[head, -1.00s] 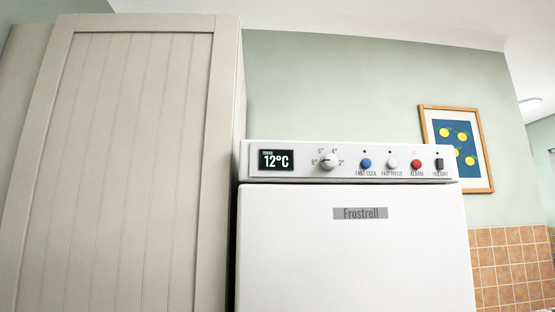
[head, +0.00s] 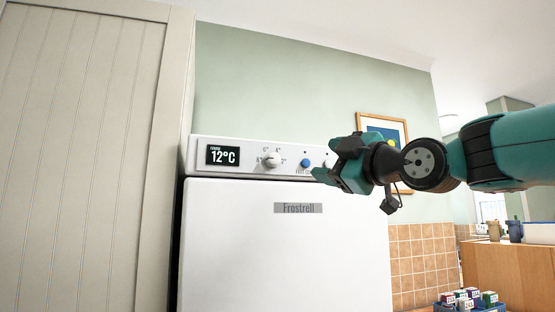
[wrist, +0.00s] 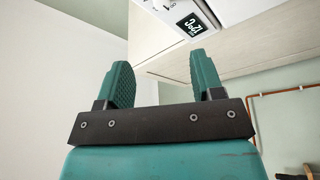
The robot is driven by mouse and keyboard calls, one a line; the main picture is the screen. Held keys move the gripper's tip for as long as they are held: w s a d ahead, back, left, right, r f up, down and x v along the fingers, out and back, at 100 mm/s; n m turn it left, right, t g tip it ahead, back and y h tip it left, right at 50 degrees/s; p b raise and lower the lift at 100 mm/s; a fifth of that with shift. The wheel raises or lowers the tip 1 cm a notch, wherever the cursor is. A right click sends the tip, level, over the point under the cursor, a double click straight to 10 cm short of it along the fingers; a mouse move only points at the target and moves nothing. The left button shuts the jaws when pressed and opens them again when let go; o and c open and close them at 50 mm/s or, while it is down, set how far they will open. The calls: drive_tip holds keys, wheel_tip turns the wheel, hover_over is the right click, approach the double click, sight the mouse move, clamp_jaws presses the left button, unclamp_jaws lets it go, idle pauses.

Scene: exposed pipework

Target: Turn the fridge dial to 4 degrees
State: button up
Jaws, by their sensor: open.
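The white fridge (head: 285,255) stands with its control strip along the top. The dial (head: 270,160) is a round white knob with 8°, 6°, 4° and 2° printed around it. The display (head: 223,155) left of it reads 12°C; it also shows, turned over, in the wrist view (wrist: 190,25). I cannot tell exactly which mark the dial points to. My gripper (head: 335,160) is in front of the strip, right of the dial and apart from it, hiding the buttons there. In the wrist view my gripper (wrist: 165,80) is open, with nothing between its fingers.
A tall panelled cupboard (head: 85,150) stands close on the fridge's left. A blue button (head: 305,163) sits just right of the dial. A framed picture (head: 385,127) hangs behind my arm. A wooden counter (head: 510,265) and a blue crate (head: 470,305) are at right.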

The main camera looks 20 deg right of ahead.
sight(275, 160)
drive_tip(key=p+x, duration=0.7)
drive_tip(key=x, duration=0.8)
drive_tip(key=shift+w+a, duration=0.1)
drive_tip(key=shift+w, duration=0.1)
drive_tip(key=shift+w+a+r+p, duration=0.1)
drive_tip(key=shift+w+a+p, duration=0.15)
drive_tip(key=shift+w+p, duration=0.3)
drive_tip(key=c, duration=0.9)
drive_tip(key=shift+b, duration=0.5)
